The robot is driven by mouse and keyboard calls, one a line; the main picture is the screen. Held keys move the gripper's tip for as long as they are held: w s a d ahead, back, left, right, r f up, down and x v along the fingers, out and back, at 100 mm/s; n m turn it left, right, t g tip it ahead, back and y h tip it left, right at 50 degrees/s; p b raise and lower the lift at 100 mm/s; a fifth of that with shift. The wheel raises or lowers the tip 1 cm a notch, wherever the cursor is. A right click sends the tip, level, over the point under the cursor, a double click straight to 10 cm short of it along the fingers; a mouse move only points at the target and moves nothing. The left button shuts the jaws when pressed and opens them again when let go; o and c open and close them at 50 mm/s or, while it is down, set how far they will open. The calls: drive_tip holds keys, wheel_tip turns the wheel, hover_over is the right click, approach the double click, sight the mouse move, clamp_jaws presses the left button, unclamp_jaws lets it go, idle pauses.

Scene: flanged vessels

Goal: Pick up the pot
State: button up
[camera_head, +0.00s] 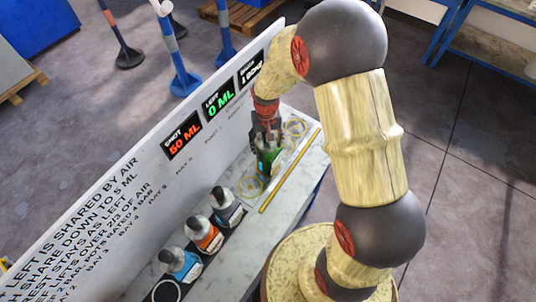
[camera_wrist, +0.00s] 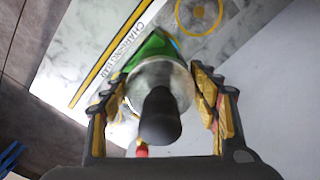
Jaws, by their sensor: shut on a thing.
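A pot with a green body, a silvery metal top and a dark knob stands out in the wrist view (camera_wrist: 150,50). It also shows in the head view (camera_head: 268,160), partly covered by my gripper. My gripper (camera_head: 265,132) comes down over it from above. In the wrist view, its two yellow-padded fingers (camera_wrist: 160,105) lie on either side of the metal top, shut on the pot. I cannot tell whether the pot's base touches the counter.
Blue (camera_head: 181,264), orange (camera_head: 204,234) and dark (camera_head: 227,206) vessels stand in a row on the counter, beside an empty ring (camera_head: 165,291). A tall white sign board (camera_head: 120,170) runs behind them. A yellow strip (camera_head: 290,172) and yellow rings (camera_head: 296,128) mark the counter.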

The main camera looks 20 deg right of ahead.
drive_tip(key=c, duration=1)
drive_tip(key=shift+w+r, duration=0.1)
drive_tip(key=shift+r, duration=0.05)
clamp_jaws()
